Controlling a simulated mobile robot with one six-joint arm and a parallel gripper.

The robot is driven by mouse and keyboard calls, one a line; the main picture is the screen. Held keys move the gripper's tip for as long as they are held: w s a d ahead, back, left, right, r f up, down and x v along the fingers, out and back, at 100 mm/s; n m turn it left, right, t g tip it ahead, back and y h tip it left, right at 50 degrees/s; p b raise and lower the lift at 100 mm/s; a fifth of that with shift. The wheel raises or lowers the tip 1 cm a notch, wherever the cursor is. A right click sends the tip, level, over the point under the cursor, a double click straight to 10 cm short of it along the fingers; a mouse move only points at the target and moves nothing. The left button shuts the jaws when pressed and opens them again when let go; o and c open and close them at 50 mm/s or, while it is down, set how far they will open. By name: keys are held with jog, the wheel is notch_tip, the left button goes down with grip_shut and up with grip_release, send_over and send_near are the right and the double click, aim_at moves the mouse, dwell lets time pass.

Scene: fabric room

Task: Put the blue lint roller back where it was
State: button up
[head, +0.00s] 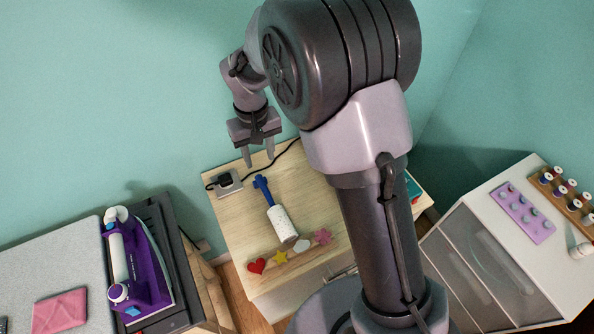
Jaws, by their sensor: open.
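The blue lint roller (264,189) lies on the light wooden tabletop (233,222). Its blue handle points to the back left and its white speckled roll (281,222) points to the front. My gripper (259,160) is open and empty, with its fingers pointing down. In the picture it is just behind the lint roller's handle and looks apart from it; its exact height above the table cannot be told. My arm hides part of the right side of the tabletop.
A red heart (257,266), yellow star (280,257), white piece (302,245) and pink flower (323,237) line the table's front edge. A socket box (226,183) with a black cable sits at the back left. A purple iron (140,262) stands left; a white cabinet (481,208) with spools stands right.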

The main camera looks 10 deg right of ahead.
jog(key=s+d+r+m+t, duration=0.1)
jog(key=s+d+r, duration=0.1)
jog(key=r, duration=0.3)
jog(key=s+d+r+m+t, duration=0.1)
jog(key=s+d+r, duration=0.15)
jog(key=r, duration=0.35)
jog(key=s+d+r+m+t+y, duration=0.1)
jog(key=s+r, duration=0.3)
jog(key=s, duration=0.5)
jog(key=s+d+r+m+t, duration=0.2)
jog(key=s+d+r+m, duration=0.1)
jog(key=s, duration=0.7)
jog(key=shift+d+r+m+t+y, duration=0.3)
jog(key=shift+d+r+m+y, duration=0.1)
jog(key=shift+d+m, duration=0.35)
